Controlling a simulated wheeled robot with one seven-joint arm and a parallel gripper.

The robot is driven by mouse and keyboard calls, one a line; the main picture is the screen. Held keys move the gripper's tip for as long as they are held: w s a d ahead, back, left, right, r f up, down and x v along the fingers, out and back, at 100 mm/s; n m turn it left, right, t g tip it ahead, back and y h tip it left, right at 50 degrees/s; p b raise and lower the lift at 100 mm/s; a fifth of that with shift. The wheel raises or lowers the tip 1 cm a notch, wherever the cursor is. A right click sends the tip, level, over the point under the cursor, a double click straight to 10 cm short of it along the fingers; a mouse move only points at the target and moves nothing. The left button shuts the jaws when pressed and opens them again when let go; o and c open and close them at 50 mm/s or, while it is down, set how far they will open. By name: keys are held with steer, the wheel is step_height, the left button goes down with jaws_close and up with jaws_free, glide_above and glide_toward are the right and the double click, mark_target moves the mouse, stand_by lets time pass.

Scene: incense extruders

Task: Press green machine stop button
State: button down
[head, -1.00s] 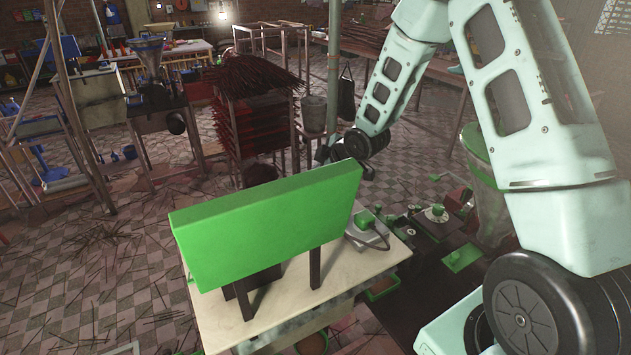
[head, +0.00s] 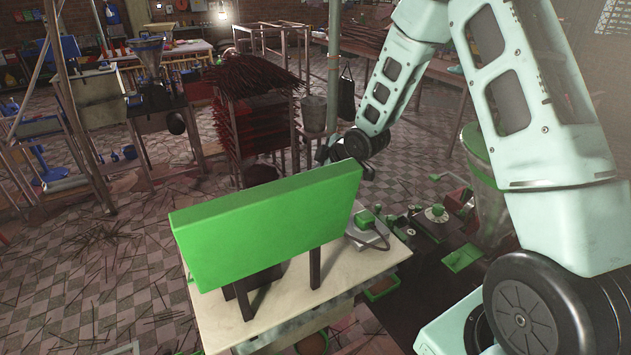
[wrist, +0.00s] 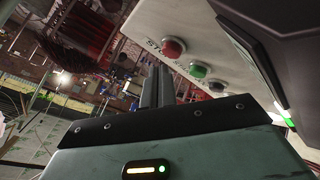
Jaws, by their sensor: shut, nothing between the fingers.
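In the wrist view a pale control panel (wrist: 190,25) holds a red button (wrist: 173,47), a green button (wrist: 198,70) and a black button (wrist: 216,87) in a slanting row. Lettering beginning "STO" is printed beside the red button. My gripper (wrist: 160,70) is shut and empty, its dark fingertips just below and left of the red button in the picture. Whether they touch it I cannot tell. In the head view the green machine's slab (head: 265,225) stands on a pale-topped table; its button face and my fingertips are hidden behind it.
The pale tabletop (head: 375,262) carries a small grey device with a green part (head: 367,220) right of the slab. A rack of incense sticks (head: 258,80) stands behind. A dark machine with green parts (head: 437,213) is at the right.

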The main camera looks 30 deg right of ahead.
steer(key=shift+f, duration=0.15)
steer(key=shift+f+b, duration=0.3)
steer(key=shift+b, duration=0.15)
steer(key=shift+f+b, duration=0.4)
stand_by(0.5)
steer(key=shift+s+f+b, duration=0.3)
steer(key=shift+f+b, duration=0.1)
steer(key=shift+f, duration=0.25)
stand_by(0.5)
steer(key=shift+r, duration=0.2)
steer(key=shift+r+p, duration=0.6)
steer(key=shift+r, duration=0.25)
step_height(320, 180, up, 5)
steer(key=p, duration=0.3)
steer(key=shift+w+r+p, duration=0.1)
steer(key=shift+p, duration=0.3)
